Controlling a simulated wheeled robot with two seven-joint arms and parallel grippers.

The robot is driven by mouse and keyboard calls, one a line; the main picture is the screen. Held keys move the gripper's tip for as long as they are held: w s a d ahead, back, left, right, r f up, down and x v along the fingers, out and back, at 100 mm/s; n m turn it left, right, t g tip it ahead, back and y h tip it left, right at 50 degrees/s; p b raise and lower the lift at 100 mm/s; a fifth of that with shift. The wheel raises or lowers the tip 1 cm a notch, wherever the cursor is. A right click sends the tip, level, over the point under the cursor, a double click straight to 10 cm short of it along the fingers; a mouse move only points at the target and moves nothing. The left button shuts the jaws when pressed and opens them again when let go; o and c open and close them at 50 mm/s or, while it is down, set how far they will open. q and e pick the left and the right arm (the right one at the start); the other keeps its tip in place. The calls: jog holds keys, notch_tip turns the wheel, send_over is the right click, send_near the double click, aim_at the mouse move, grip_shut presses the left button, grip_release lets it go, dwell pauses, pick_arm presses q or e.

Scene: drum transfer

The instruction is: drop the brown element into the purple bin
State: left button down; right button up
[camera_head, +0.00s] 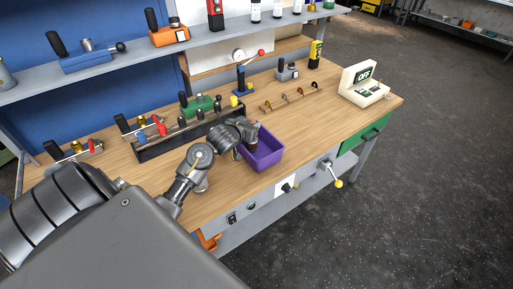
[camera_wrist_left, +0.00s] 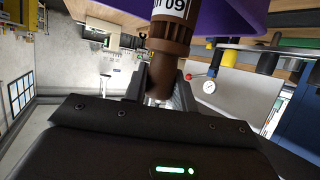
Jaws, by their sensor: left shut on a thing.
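The purple bin (camera_head: 268,156) stands on the workbench near its front edge. My left gripper (camera_head: 249,134) is at the bin's back left side in the head view. It is shut on the brown element (camera_wrist_left: 171,42), a brown ribbed cylinder with a black and white label reading "09". In the wrist view my left gripper (camera_wrist_left: 163,86) holds its narrower end, and the purple bin (camera_wrist_left: 225,14) fills the top behind it. In the head view the element is small and dark, overlapping the bin's opening. I cannot tell its exact height. My right gripper is not in view.
A black rack (camera_head: 170,142) with several dark elements stands left of the bin. A small stand with hooks (camera_head: 290,99) is behind it, and a white device with a screen (camera_head: 363,84) is at the right. The bench (camera_head: 320,113) is clear between bin and device.

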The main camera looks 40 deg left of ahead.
pick_arm(q)
jog(key=c, duration=1.1)
grip_release()
jog(key=shift+o, duration=0.2)
jog(key=v, duration=1)
jog(key=shift+s+r, duration=0.25)
jog(key=shift+s, duration=0.1)
jog(key=shift+d, duration=0.1)
